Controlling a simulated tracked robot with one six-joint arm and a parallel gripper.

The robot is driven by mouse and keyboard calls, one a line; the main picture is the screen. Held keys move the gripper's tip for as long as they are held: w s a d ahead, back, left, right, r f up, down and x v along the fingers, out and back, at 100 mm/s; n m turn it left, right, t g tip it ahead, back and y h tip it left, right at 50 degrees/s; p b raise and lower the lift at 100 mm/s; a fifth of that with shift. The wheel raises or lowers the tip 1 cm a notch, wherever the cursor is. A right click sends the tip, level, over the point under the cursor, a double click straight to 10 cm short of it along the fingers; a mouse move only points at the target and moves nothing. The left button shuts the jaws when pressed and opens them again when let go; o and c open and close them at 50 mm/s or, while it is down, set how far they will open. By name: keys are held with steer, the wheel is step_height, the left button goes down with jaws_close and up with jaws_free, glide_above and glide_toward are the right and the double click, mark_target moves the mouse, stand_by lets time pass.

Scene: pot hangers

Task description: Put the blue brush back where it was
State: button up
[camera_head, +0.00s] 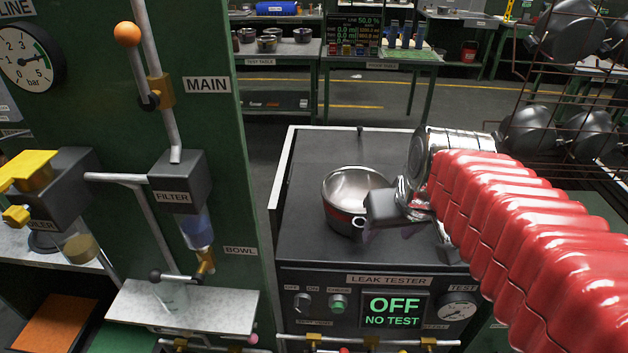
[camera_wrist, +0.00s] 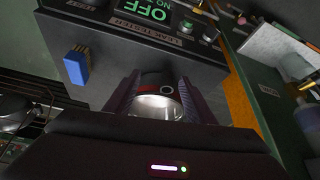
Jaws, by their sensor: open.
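The blue brush (camera_wrist: 77,68), with a blue body and tan bristles, shows in the wrist view at the left, by the edge of the dark leak tester (camera_wrist: 185,62). My gripper (camera_head: 375,215) is at the pot's right side in the head view.
The pot (camera_head: 352,184) stands on the tester top. Its display (camera_head: 392,308) reads OFF, NO TEST. A wire rack with pots (camera_head: 535,128) is at the right. A green panel with pipes and a filter (camera_head: 180,180) rises at the left. The tester's back-left top is clear.

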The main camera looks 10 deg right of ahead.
steer(key=s+a+f+n, duration=0.1)
steer(key=s+a+f, duration=0.1)
steer(key=s+a, duration=0.4)
steer(key=shift+s+a+t+y, duration=0.3)
steer(key=shift+a, duration=0.6)
